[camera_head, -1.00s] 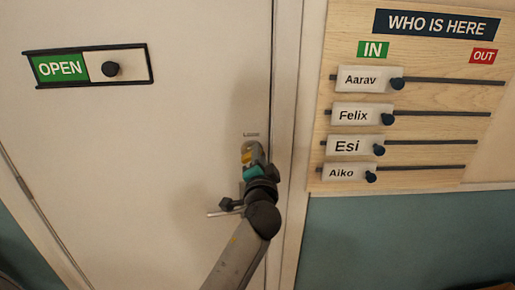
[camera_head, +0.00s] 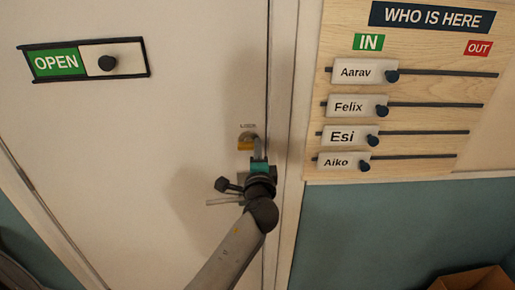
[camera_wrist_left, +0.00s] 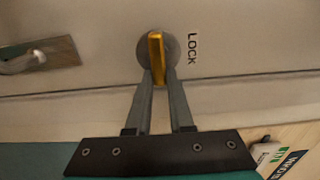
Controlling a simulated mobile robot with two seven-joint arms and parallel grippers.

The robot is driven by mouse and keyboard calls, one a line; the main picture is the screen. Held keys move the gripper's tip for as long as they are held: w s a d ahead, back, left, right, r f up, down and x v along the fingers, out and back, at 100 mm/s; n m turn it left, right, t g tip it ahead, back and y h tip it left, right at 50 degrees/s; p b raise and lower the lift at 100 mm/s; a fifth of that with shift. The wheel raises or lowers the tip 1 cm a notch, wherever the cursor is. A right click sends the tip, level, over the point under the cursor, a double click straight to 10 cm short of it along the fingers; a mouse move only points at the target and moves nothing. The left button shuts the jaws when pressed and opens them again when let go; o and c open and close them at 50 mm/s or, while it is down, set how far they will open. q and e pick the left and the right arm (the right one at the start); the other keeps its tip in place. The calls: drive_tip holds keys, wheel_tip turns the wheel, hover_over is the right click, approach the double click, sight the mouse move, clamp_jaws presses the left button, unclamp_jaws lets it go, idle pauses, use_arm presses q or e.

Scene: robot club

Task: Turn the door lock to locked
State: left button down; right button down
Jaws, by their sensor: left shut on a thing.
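The door lock (camera_head: 244,135) is a round grey plate with a yellow thumb-turn on the white door, under a small label. In the left wrist view the thumb-turn (camera_wrist_left: 156,52) lies parallel to the line of the word LOCK, so it looks roughly level on the door. My left gripper (camera_head: 256,146) is at the lock. In the left wrist view its fingers (camera_wrist_left: 158,76) are shut on the thumb-turn, one on each side. The fingers hide part of the lock in the head view. My right gripper is not in view.
A door handle (camera_head: 222,202) sits just below the lock, partly behind my left arm. A sliding OPEN sign (camera_head: 117,59) is on the door's upper left. A WHO IS HERE board (camera_head: 430,60) with name sliders hangs to the right. A cardboard box (camera_head: 470,281) is at the lower right.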

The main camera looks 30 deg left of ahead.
use_arm(q)
drive_tip(key=shift+r, duration=0.1)
drive_tip(key=c, duration=0.8)
unclamp_jaws()
drive_tip(key=b+v, duration=0.2)
drive_tip(key=v, duration=1.3)
drive_tip(key=shift+s, duration=0.15)
